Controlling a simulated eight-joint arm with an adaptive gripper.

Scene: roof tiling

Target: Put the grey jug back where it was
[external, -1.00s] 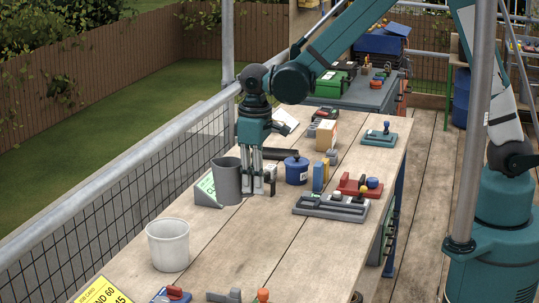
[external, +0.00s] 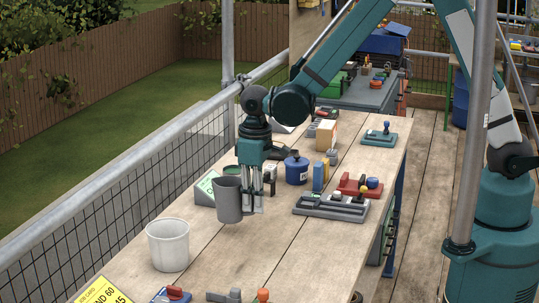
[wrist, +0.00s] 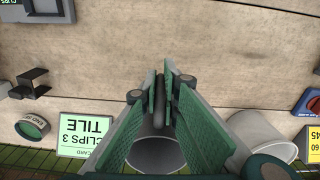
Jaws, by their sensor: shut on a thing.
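The grey jug (external: 228,200) is at the left side of the workbench (external: 205,262) in the external view, in front of a sloped sign. My gripper (external: 254,208) points down at the jug's right side and is shut on its handle. The jug looks upright. I cannot tell whether its base touches the bench. In the wrist view, my gripper (wrist: 163,82) closes around the dark handle, and the jug's open rim (wrist: 155,152) shows below the fingers, partly hidden by them.
A pale bucket (external: 168,245) stands in front of the jug. The green-and-white sign (external: 205,187) is behind it. A blue pot (external: 297,170) and a grey tray (external: 330,207) are to the right. The bench between bucket and tray is clear. A rail (external: 120,167) runs along the left.

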